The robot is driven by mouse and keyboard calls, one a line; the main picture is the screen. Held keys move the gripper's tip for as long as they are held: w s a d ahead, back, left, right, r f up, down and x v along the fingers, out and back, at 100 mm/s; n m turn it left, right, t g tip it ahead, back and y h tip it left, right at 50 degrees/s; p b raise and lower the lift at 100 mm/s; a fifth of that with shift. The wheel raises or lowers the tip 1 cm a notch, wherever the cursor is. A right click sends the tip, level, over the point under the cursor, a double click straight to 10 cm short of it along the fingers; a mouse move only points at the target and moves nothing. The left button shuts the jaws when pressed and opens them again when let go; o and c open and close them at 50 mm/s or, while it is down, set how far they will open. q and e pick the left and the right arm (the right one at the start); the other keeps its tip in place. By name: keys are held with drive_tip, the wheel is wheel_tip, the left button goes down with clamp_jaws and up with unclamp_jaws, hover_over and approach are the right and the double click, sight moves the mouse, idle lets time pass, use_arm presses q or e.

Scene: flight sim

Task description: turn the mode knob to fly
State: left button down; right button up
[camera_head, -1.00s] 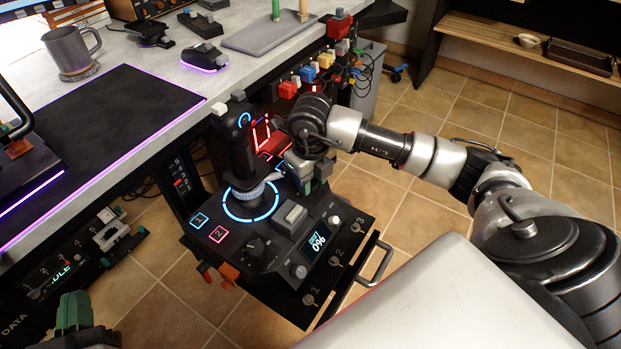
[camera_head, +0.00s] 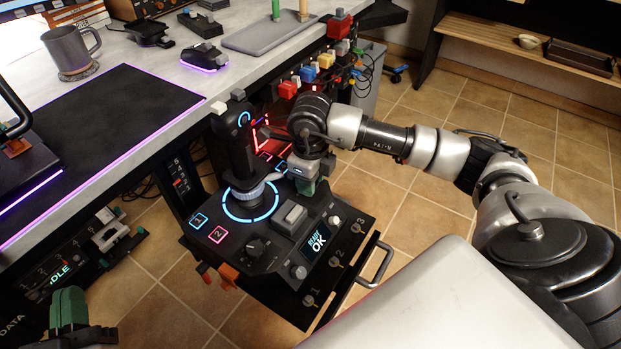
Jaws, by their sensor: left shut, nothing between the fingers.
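A black pointer knob (camera_head: 257,248) sits on the front of the dark joystick console (camera_head: 212,262); I cannot read any mode label by it. My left gripper (camera_head: 69,308), with green fingertips, is at the lower left, shut and empty, well apart from the console. My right gripper (camera_head: 304,186) points down at the console's right rear, beside the joystick (camera_head: 238,150). Its fingertips are partly hidden and I cannot tell whether they are open or what they touch.
A lit panel (camera_head: 62,270) under the desk reads "IDLE". The grey desk (camera_head: 150,70) bears a mug (camera_head: 72,50) and a mouse (camera_head: 204,57). Toggle switches and a metal handle (camera_head: 377,264) line the console's right side.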

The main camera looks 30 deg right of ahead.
use_arm(q)
drive_tip(key=shift+r, duration=0.1)
use_arm(e)
drive_tip(key=o, duration=0.9)
drive_tip(key=shift+r, duration=0.6)
use_arm(q)
wheel_tip(320, 180, down, 9)
drive_tip(key=s+a+g+y+p, duration=0.2)
drive_tip(key=g+p, duration=0.1)
drive_tip(key=g, duration=0.5)
drive_tip(key=shift+s+a+y, duration=0.15)
drive_tip(key=shift+s+y, duration=0.15)
use_arm(e)
wheel_tip(320, 180, up, 10)
drive_tip(key=shift+f, duration=0.2)
use_arm(q)
drive_tip(key=shift+r, duration=0.15)
